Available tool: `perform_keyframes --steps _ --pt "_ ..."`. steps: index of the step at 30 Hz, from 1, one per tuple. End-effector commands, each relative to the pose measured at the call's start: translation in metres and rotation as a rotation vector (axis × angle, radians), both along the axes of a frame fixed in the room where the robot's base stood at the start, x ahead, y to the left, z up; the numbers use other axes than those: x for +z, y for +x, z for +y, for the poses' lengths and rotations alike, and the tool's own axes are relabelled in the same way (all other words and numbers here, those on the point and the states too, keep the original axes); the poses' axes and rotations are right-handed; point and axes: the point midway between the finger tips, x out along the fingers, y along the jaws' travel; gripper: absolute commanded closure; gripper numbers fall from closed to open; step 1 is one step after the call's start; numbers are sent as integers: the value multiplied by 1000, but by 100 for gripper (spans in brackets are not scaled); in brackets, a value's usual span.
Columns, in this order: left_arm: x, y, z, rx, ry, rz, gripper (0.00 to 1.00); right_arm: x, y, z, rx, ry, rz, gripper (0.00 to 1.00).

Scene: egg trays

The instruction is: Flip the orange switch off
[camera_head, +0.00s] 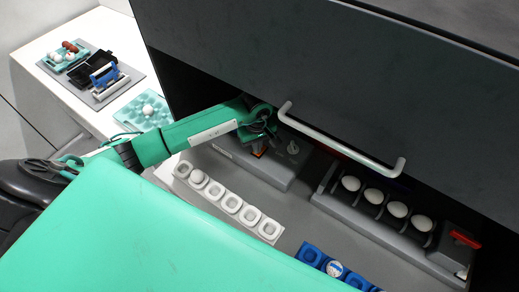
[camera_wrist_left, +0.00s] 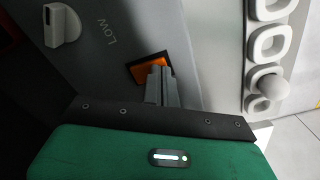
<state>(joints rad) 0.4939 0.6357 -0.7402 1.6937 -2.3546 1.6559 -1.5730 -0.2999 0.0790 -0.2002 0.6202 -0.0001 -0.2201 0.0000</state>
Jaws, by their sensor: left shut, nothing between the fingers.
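The orange switch (camera_wrist_left: 148,69) sits in a dark frame on a grey panel in the left wrist view. In the head view a bit of the orange switch (camera_head: 259,152) shows below my left gripper (camera_head: 262,128). In the left wrist view my left gripper (camera_wrist_left: 163,70) is shut and empty, its fingertips over the right part of the switch. They hide part of it, and I cannot tell whether they touch it. Which way the switch is tipped is unclear. My right gripper is not in view.
A pale knob (camera_wrist_left: 62,25) stands on the panel near the word LOW. A white egg strip (camera_head: 230,204) lies in front of the grey control box (camera_head: 278,172). A handle (camera_head: 340,146) hangs above. Eggs sit in a grey rack (camera_head: 364,214) at right, beside a red switch (camera_head: 465,239).

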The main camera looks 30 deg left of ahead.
Motion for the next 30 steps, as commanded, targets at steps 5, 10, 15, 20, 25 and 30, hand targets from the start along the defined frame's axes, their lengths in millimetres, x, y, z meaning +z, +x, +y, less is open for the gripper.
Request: perform_keyframes --steps 5,10,15,20,25,30 --pt "-4 0 0 0 0 0 100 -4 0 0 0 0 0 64" --pt "-5 0 0 1 0 0 100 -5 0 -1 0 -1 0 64" --pt "3 0 0 1 0 0 100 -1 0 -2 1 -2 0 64" --pt "16 0 1 0 1 -1 100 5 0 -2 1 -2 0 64" --pt "30 0 0 0 0 -1 100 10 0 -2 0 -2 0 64" --pt "44 0 0 0 1 -1 100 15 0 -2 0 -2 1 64"
